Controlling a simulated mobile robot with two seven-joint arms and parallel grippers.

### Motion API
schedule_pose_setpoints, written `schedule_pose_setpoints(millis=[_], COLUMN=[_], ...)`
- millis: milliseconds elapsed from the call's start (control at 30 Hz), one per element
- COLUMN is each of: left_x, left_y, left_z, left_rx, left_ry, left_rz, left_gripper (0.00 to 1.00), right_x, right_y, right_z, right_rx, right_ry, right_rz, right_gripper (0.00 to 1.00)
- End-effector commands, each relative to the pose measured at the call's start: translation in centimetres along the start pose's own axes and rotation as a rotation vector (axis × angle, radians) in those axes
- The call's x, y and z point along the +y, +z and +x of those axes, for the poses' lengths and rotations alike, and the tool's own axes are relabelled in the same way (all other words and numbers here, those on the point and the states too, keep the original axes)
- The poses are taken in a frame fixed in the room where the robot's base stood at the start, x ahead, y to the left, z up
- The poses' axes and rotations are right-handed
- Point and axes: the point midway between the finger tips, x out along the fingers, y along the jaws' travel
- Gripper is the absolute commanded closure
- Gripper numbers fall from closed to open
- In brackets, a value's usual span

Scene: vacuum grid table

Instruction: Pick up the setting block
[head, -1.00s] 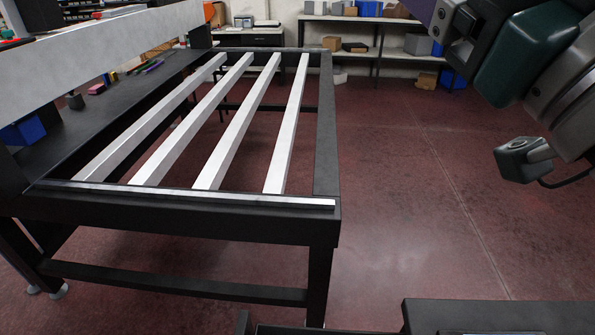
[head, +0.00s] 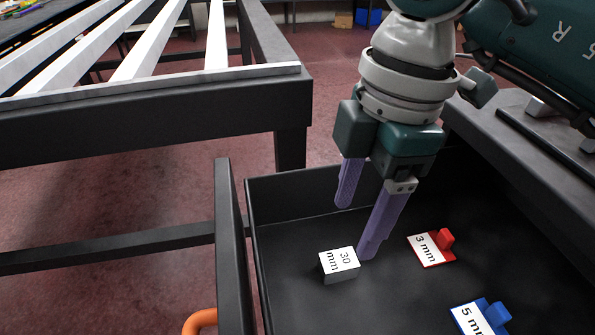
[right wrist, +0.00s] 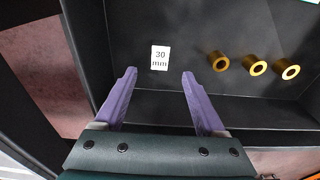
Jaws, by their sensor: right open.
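The setting block, a small grey block with a white "30 mm" label (head: 339,264), sits on the floor of an open black bin (head: 300,225). My right gripper (head: 355,232) points down into the bin with its two purple fingers apart and empty. Its tips are just behind and to the right of the block in the head view. In the right wrist view the "30 mm" label (right wrist: 160,58) shows just beyond and between the open fingertips (right wrist: 158,74). Whether the fingers reach block height is unclear. My left gripper is out of view.
A red "3 mm" piece (head: 432,247) and a blue "5 mm" piece (head: 480,316) lie in the bin. Several brass rings (right wrist: 254,65) show in the right wrist view. Bin walls surround the gripper. A black table frame (head: 160,120) with light slats stands at left.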

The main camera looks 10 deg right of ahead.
Motion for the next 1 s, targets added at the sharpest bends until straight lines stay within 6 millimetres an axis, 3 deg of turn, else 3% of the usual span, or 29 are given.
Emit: schedule_pose_setpoints(millis=[100,267,567,867,1000], left_x=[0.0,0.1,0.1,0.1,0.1], left_y=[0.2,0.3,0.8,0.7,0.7], left_z=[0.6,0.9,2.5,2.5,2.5], left_rx=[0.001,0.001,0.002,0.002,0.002], left_ry=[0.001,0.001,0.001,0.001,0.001], left_rz=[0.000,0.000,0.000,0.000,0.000], left_gripper=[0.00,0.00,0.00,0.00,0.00], right_x=[-0.1,-0.1,0.0,0.0,0.0], right_y=[-0.1,-0.1,-0.1,-0.1,-0.1], right_z=[2.1,3.4,7.8,8.2,8.2], right_rx=[0.003,0.005,0.006,0.006,0.006], right_ry=[-0.003,-0.001,-0.002,0.001,0.001], right_rz=[-0.001,-0.004,-0.003,-0.006,-0.006], right_gripper=[0.28,0.28,0.28,0.28,0.43])
